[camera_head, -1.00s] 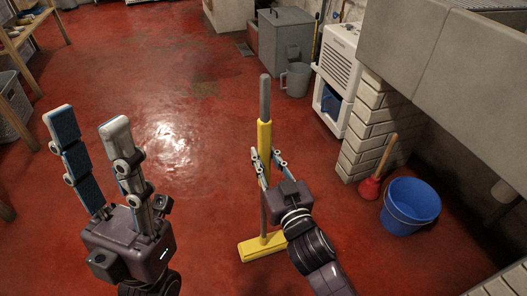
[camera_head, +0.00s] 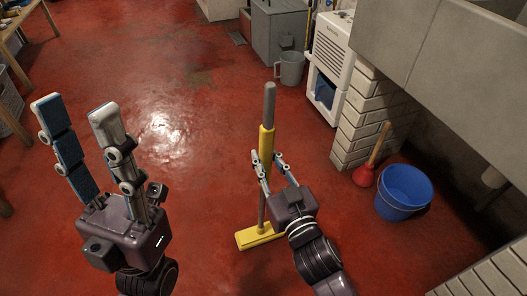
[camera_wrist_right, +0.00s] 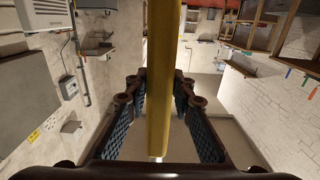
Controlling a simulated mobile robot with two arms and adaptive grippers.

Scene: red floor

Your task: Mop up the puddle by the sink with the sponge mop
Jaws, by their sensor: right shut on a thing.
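The sponge mop (camera_head: 267,140) stands nearly upright, with a grey-topped yellow handle and a yellow head (camera_head: 258,237) low at the floor. My right gripper (camera_head: 267,158) is shut around its handle. The yellow handle also runs between the fingers in the right wrist view (camera_wrist_right: 161,70). My left gripper (camera_head: 75,107) is open and empty, pointing up at the left. The grey sink (camera_head: 450,75) is at the upper right. A bright shiny patch (camera_head: 160,125) shows on the red floor; I cannot tell puddle from reflected light.
A blue bucket (camera_head: 403,193) and a red plunger (camera_head: 364,176) stand on the right, by a white brick pier (camera_head: 362,125). A grey bin (camera_head: 278,35), a grey jug (camera_head: 290,67) and a white appliance (camera_head: 328,45) are behind. The middle floor is open.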

